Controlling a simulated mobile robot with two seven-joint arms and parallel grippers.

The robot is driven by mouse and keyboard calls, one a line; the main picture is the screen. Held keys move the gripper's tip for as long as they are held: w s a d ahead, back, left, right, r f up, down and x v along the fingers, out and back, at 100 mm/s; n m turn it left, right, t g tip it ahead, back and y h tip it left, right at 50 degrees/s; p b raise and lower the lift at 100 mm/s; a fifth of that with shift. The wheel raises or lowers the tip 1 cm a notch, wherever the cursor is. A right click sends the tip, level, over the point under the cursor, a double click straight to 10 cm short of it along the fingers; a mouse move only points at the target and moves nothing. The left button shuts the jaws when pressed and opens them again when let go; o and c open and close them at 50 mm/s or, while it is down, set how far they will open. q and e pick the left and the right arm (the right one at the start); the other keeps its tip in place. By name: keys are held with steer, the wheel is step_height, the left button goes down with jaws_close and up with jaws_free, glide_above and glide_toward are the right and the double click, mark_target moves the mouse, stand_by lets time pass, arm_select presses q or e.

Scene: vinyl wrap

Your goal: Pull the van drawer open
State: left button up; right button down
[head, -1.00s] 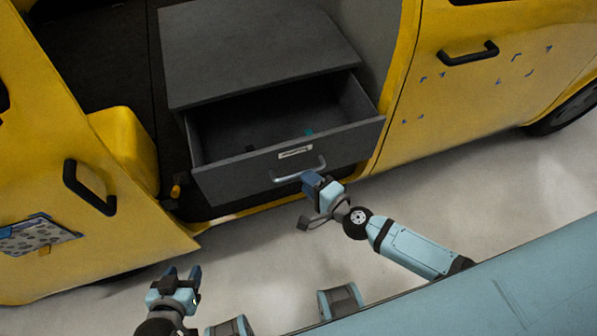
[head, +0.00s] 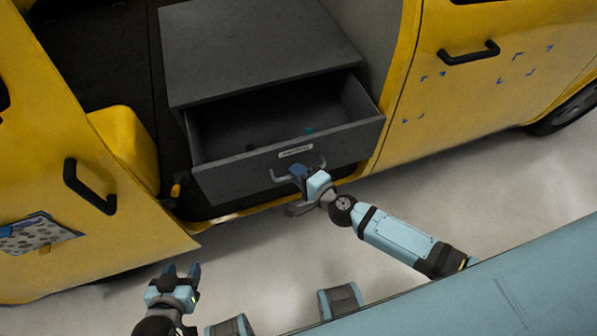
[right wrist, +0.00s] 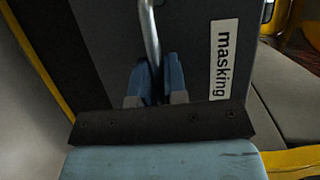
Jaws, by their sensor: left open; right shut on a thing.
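The grey van drawer (head: 230,182) stands open in its grey cabinet (head: 255,50), inside the yellow van's side opening. A label is on its front, and the right wrist view shows it reads "masking" (right wrist: 224,60). The metal drawer handle (head: 283,179) is a bar across the drawer front; it also shows in the right wrist view (right wrist: 150,35). My right gripper (head: 300,173) is at the middle of the handle, its blue fingers (right wrist: 159,82) closed around the bar. My left gripper (head: 182,272) is open and empty, low in the head view, away from the drawer.
Small items, one teal (head: 309,130), lie inside the drawer. The yellow door with a black handle (head: 90,187) stands to the left. Another yellow door (head: 480,90) is on the right. Pale floor (head: 260,260) in front of the drawer is clear.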

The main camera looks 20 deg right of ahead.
steer(key=s, duration=0.6)
steer(key=shift+s+d, duration=0.15)
steer(key=shift+s, duration=0.05)
steer(key=c, duration=1.2)
jaws_free()
steer(key=shift+r, duration=0.1)
